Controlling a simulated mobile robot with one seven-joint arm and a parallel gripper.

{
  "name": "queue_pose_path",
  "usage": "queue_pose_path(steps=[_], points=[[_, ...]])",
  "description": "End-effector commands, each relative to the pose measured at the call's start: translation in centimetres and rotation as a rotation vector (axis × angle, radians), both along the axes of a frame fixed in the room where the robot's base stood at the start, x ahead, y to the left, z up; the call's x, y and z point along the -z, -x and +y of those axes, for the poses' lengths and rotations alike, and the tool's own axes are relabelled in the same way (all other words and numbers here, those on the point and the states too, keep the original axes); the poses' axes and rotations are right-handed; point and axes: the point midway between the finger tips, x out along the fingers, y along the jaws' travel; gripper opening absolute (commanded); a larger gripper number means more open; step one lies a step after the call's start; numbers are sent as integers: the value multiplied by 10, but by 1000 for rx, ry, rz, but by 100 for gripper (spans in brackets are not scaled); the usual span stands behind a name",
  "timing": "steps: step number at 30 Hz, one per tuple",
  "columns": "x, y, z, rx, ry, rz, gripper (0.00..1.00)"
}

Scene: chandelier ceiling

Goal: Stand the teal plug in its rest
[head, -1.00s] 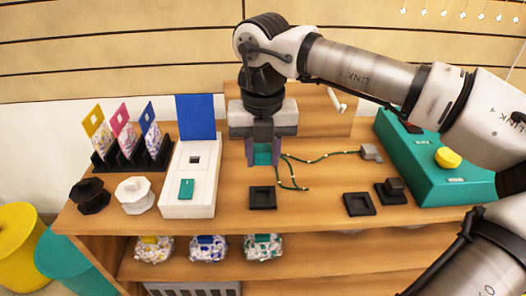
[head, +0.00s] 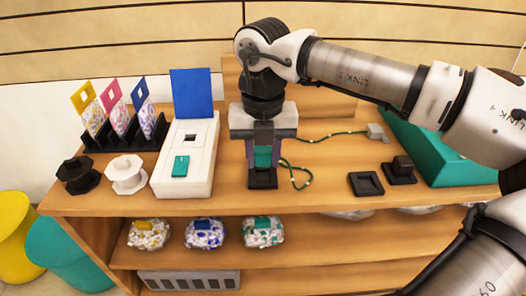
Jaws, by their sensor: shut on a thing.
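The teal plug (head: 263,156) is held upright between the fingers of my gripper (head: 263,158), which is shut on it. A dark square rest (head: 263,181) lies on the table directly below. The plug's lower end is at or just above the rest; I cannot tell whether it is inside, as the fingers hide part of it. A green cord (head: 300,170) with light bands loops from beside the plug to a grey block (head: 376,132) at the back right.
A white box (head: 186,160) with a raised blue lid stands to the left, beside black and white knobs (head: 127,174) and a card rack (head: 125,135). To the right are an empty dark square holder (head: 366,184), another holding a dark block (head: 400,170), and a teal case (head: 450,155).

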Motion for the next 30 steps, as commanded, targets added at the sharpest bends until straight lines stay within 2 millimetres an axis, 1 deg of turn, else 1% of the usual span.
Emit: queue_pose_path(steps=[1, 3, 16, 25, 30], points=[[5, 0, 0, 0, 1, 0, 10], [7, 0, 0, 0, 1, 0, 10], [8, 0, 0, 0, 1, 0, 10], [19, 0, 0, 1, 1, 0, 10], [22, 0, 0, 0, 0, 0, 10]])
